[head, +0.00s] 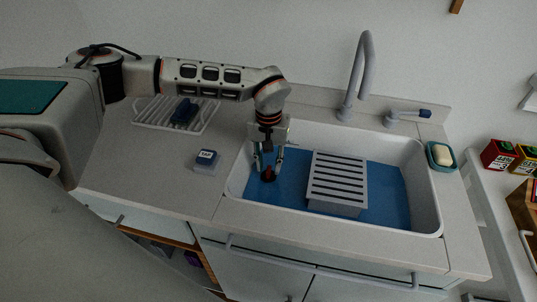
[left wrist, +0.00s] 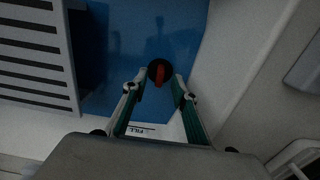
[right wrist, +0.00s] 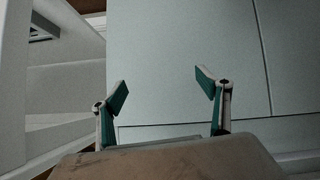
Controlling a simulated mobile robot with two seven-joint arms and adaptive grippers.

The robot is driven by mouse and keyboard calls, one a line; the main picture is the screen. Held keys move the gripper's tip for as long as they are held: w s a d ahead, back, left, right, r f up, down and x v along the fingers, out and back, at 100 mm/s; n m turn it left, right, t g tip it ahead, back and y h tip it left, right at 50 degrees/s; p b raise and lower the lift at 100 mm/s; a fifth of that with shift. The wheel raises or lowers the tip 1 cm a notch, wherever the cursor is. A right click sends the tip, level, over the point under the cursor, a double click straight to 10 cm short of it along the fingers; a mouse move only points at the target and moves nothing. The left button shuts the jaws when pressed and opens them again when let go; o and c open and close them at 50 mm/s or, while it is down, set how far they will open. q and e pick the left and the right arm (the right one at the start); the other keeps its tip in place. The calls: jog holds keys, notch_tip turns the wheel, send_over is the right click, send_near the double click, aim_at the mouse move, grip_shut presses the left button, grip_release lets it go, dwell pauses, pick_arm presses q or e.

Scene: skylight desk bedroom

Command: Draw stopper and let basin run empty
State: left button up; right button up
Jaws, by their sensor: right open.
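The basin (head: 434,208) is a white sink holding blue water (head: 388,190). The stopper (head: 268,176) is a dark disc with a red tab, at the left end of the basin; it also shows in the left wrist view (left wrist: 158,70). My left gripper (head: 268,160) points down into the basin over the stopper. Its fingers are open, one on each side of the red tab in the left wrist view, with gaps visible. Whether the tab lies fully between the tips is hard to tell. My right gripper (right wrist: 162,84) is open and empty, facing pale cabinet panels.
A grey slatted rack (head: 338,182) stands in the basin, right of the gripper. The tap (head: 361,75) and blue-tipped lever (head: 408,115) are behind. A small labelled block (head: 206,160), drying rack (head: 150,117) and soap dish (head: 441,157) sit on the counter.

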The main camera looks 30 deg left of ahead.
aim_at(269, 169)
pick_arm(q)
jog(key=shift+f, duration=1.25)
grip_shut()
jog(key=shift+r+p, duration=1)
jog(key=shift+r, duration=0.35)
jog(key=shift+r+p, duration=0.35)
jog(key=shift+r, duration=0.1)
jog(key=shift+r+p, duration=1.85)
jog(key=shift+r, duration=0.25)
